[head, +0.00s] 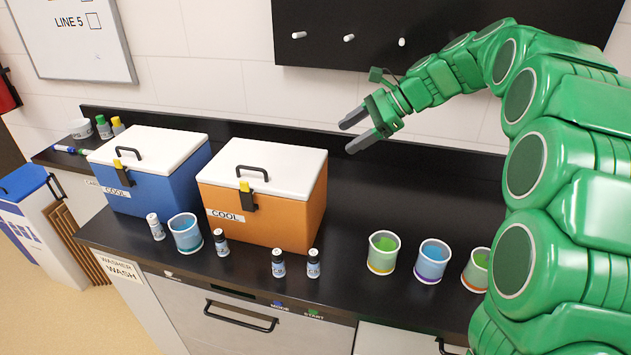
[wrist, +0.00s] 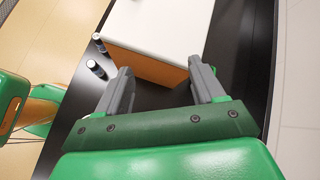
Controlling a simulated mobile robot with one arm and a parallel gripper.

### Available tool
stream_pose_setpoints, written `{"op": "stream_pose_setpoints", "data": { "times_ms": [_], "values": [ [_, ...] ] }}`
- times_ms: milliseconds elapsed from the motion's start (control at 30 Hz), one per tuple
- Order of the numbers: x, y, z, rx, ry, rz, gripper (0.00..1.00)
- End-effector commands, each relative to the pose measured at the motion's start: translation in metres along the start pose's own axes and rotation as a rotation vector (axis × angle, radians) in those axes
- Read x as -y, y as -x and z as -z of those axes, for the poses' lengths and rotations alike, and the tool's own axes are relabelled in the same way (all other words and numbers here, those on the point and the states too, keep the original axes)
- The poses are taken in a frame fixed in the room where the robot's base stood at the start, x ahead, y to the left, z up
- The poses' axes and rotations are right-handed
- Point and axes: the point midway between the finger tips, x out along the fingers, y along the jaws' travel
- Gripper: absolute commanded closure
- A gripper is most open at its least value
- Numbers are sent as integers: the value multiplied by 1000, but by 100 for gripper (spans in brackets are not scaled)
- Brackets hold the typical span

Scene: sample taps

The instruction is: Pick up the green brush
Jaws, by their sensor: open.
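I cannot make out a clear green brush in either view. A small slim object with blue, white and green parts (head: 69,150) lies on the counter at the far left in the head view; it is too small to tell what it is. My gripper (head: 358,131) is open and empty, held in the air above the counter, right of the orange cooler. In the wrist view my gripper (wrist: 160,70) shows two grey fingers apart, with the cooler's white lid (wrist: 160,28) beyond them.
A blue cooler (head: 160,190) and an orange cooler (head: 290,214) stand on the black counter. Green- and yellow-capped bottles (head: 104,127) stand far left. Vials (head: 278,264) and cups (head: 383,254) line the front. The counter behind the right cups is clear.

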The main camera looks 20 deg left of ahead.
Motion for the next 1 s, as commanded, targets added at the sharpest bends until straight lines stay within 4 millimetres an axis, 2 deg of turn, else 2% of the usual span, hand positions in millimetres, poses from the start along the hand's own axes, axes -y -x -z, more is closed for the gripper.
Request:
{"op": "stream_pose_setpoints", "data": {
  "times_ms": [200, 500, 700, 1000],
  "values": [
    [43, -15, 20, 74, -109, 43, 32],
    [93, -33, 48, 177, -257, 89, 32],
    [113, -40, 59, 223, -320, 107, 32],
    [129, -48, 70, 261, -375, 118, 32]
  ]
}}
